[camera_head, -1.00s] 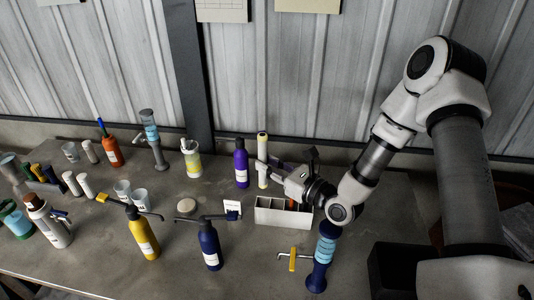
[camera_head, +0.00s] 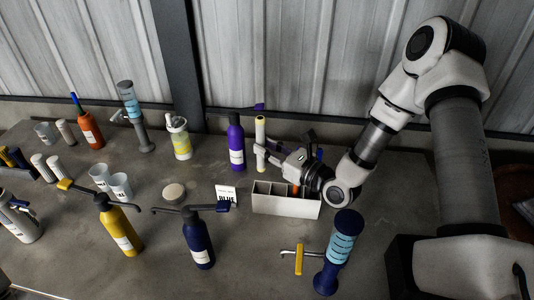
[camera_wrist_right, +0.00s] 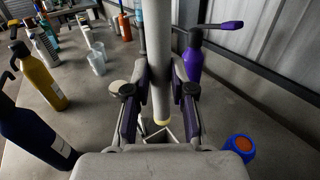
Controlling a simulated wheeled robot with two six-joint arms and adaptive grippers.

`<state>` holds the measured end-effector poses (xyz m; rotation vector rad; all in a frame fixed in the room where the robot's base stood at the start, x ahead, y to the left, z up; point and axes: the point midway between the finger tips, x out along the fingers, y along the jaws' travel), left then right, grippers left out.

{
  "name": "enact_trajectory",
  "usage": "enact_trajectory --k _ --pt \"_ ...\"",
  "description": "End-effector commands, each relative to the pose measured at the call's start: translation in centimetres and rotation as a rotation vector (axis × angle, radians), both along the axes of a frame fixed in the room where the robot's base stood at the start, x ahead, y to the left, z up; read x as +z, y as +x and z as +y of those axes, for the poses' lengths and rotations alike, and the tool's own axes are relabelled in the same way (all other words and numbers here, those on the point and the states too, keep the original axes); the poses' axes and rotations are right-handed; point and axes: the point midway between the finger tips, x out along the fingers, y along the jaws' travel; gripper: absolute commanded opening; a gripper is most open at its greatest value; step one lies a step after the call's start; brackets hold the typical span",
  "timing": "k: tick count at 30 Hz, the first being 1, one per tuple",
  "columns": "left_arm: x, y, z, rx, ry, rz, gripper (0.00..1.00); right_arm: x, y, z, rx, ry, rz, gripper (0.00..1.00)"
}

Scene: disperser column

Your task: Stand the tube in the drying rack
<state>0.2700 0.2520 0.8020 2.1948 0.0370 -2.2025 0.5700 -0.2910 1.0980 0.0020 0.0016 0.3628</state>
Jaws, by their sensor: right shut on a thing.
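The tube (camera_head: 260,133) is slim, pale cream with yellowish ends, and upright. My right gripper (camera_head: 266,153) is shut on it. In the right wrist view the tube (camera_wrist_right: 157,50) stands between the purple-padded fingers, its yellow-rimmed lower end (camera_wrist_right: 162,121) showing beyond them. A white compartmented box (camera_head: 286,207), the likely drying rack, stands on the table just below and right of the tube. Orange and blue items show in or behind its right part, partly hidden by the gripper. A thin pale wire-like shape shows by the tube's lower end in the wrist view; I cannot tell what it is.
A purple bottle (camera_head: 236,146) stands close left of the tube. A dark blue pump bottle (camera_head: 198,240), a yellow one (camera_head: 120,230) and a label card (camera_head: 226,194) stand left of the box. A blue-banded column (camera_head: 340,240) and yellow-handled tap (camera_head: 299,259) are in front.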

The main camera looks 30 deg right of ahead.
Motion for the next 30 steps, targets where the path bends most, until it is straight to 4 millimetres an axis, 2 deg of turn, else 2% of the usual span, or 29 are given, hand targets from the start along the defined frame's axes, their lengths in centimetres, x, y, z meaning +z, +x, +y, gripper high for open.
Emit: enact_trajectory --k 5,20,30 --pt "-0.8 0.0 0.0 0.000 0.000 -0.001 0.52 -1.0 0.0 0.0 0.001 0.000 0.001 0.00" --pt "-4.3 0.0 0.0 0.000 0.000 0.000 0.52 -5.8 0.0 0.0 0.000 0.000 0.001 0.00" --pt "-7.7 0.0 0.0 0.000 0.000 0.000 0.52 -9.2 0.0 0.0 0.000 0.000 0.000 0.00"
